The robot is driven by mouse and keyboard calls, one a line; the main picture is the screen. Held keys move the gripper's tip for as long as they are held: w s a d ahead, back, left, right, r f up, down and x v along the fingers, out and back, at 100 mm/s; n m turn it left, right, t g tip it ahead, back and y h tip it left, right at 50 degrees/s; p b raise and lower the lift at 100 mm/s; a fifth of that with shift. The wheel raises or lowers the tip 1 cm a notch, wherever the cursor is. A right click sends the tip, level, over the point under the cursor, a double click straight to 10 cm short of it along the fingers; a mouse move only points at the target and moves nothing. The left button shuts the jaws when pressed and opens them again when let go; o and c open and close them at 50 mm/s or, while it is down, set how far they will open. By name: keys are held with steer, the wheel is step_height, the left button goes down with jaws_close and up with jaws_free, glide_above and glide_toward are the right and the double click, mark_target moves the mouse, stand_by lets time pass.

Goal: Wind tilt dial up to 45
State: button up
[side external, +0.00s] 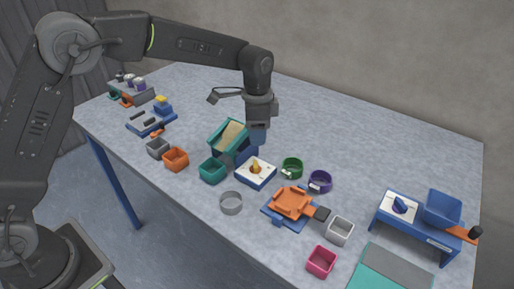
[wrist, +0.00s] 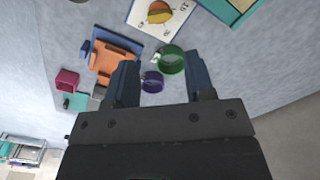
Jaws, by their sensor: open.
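A white dial plate with an orange-yellow knob (side external: 256,169) sits on a blue base in front of the teal tilting tray (side external: 216,132), which holds tan powder. The knob also shows at the top of the wrist view (wrist: 159,12), partly cut off, with small marks around it too small to read. A second dial, with a blue knob (side external: 401,206), is on the blue stand at the right. My gripper (side external: 258,139) is above the table, just behind the tray and orange-knob dial. In the wrist view its fingers (wrist: 162,85) are apart with nothing held between them.
A green ring (side external: 292,168) and a purple ring (side external: 319,181) stand right of the dial. An orange tray (side external: 291,203) and several small bins, such as the teal bin (side external: 212,170), lie in front. The table behind my gripper is clear.

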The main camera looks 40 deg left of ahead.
step_height(320, 180, up, 4)
steer(key=shift+f, duration=0.15)
steer(key=shift+c, duration=0.7)
steer(key=shift+s+d+n, duration=0.1)
steer(key=shift+n, duration=0.2)
steer(key=shift+c, duration=0.3)
steer(key=n+t+y, duration=0.3)
steer(key=n+t, duration=0.1)
steer(key=n, duration=1.3)
glide_toward(255, 164)
steer(key=x, duration=0.8)
steer(key=shift+f, duration=0.35)
steer(key=shift+c, duration=0.4)
